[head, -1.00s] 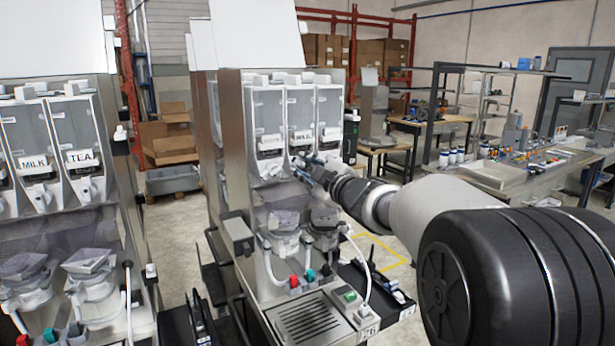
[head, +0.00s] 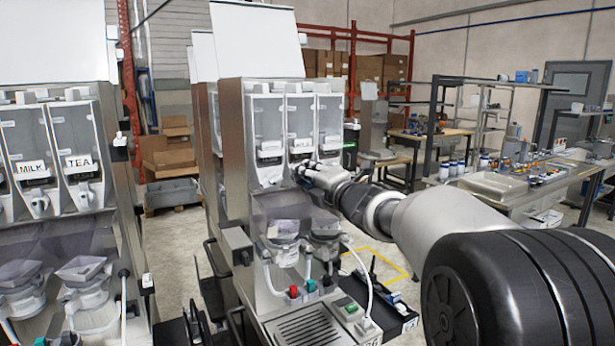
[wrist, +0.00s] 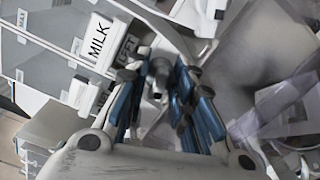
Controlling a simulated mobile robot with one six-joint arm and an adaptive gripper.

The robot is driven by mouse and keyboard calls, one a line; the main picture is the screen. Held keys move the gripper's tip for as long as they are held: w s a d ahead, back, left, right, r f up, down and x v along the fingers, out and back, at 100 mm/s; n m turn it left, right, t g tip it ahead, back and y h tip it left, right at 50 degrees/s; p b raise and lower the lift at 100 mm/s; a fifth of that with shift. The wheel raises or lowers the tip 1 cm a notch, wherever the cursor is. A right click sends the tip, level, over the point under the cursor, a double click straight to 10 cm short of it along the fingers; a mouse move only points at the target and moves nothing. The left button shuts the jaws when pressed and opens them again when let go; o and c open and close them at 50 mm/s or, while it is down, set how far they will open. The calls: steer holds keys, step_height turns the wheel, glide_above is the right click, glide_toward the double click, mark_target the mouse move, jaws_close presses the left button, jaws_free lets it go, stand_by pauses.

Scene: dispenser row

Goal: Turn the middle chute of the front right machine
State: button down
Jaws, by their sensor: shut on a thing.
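The front right machine (head: 232,150) stands in the middle of the head view, with three clear canisters in a row. Its middle canister (head: 299,118) has a white label, too small to read there. My gripper (head: 301,172) is in front of that canister's lower end and hides the middle chute in the head view. In the wrist view, the blue-padded fingers of my gripper (wrist: 160,78) are closed around a grey-white chute (wrist: 160,67). A label reading MILK (wrist: 97,38) is beside them. How far the chute is turned cannot be told.
A second machine (head: 60,200) with MILK and TEA labels stands at the left. Clear funnels and white mixing bowls (head: 280,228) sit below my gripper. A workbench (head: 500,185) with bottles and trays is at the right.

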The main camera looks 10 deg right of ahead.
steer(key=shift+n, duration=1.1)
steer(key=c, duration=1.7)
jaws_free()
steer(key=shift+f, duration=0.1)
